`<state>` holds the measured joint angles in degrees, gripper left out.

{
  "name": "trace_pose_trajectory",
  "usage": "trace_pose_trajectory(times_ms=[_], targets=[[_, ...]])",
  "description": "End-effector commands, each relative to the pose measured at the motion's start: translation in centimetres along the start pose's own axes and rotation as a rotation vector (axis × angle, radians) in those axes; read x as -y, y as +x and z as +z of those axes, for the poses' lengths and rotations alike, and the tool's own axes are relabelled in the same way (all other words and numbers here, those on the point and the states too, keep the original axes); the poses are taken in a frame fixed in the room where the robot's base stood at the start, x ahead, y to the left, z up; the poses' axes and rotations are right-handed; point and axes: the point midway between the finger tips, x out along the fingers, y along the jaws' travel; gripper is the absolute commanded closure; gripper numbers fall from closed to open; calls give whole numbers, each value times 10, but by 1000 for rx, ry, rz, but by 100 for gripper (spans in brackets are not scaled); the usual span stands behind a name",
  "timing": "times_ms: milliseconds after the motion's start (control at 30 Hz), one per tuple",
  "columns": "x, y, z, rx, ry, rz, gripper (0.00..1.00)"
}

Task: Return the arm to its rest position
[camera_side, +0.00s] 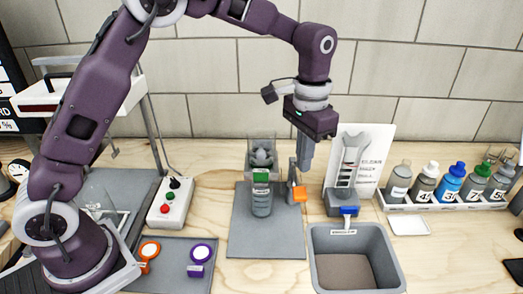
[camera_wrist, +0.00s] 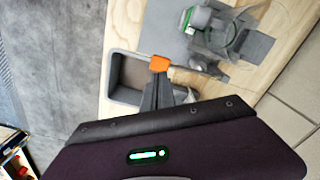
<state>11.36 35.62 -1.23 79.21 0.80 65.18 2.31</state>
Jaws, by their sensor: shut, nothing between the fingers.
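My gripper (camera_side: 304,168) points down above the back right of the grey mat (camera_side: 240,238), with its fingers together and nothing between them. In the wrist view my gripper (camera_wrist: 158,80) shows two dark fingers side by side. An orange block (camera_side: 298,194) on a grey post shows just below the fingertips; in the wrist view the orange block (camera_wrist: 159,63) lies in line with the tips. Whether they touch is unclear. A bottle with a green cap (camera_side: 261,190) stands on the mat, in front of a clear holder (camera_side: 261,146).
A grey bin (camera_side: 316,265) stands front right. A grey stand with a blue tap (camera_side: 348,211) is behind it. Several numbered bottles (camera_side: 449,184) line a rack at right. A control box (camera_side: 171,203) and a tray with orange and purple rings (camera_side: 176,276) are at left. Air above is open.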

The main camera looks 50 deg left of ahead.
Motion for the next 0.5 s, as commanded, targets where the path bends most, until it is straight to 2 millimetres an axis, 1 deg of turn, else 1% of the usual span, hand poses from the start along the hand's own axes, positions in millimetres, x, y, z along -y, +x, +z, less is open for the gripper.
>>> trace_pose_trajectory(times_ms=[67,133,167,200,267,300,333,367,400,467,500], targets=[[0,-2,1,-3,-1,0,100],[4,-17,10,-26,-11,-2,100],[6,-29,18,-43,-20,-4,100],[11,-47,33,-71,-35,-7,100],[17,-77,65,-126,-64,-13,100],[21,-94,90,-166,-86,-18,100],[23,-105,109,-195,-101,-22,100],[24,-113,129,-224,-118,-25,100],[26,-121,155,-263,-138,-30,100],[26,-126,193,-320,-168,-38,100],[25,-126,216,-354,-186,-43,100]])
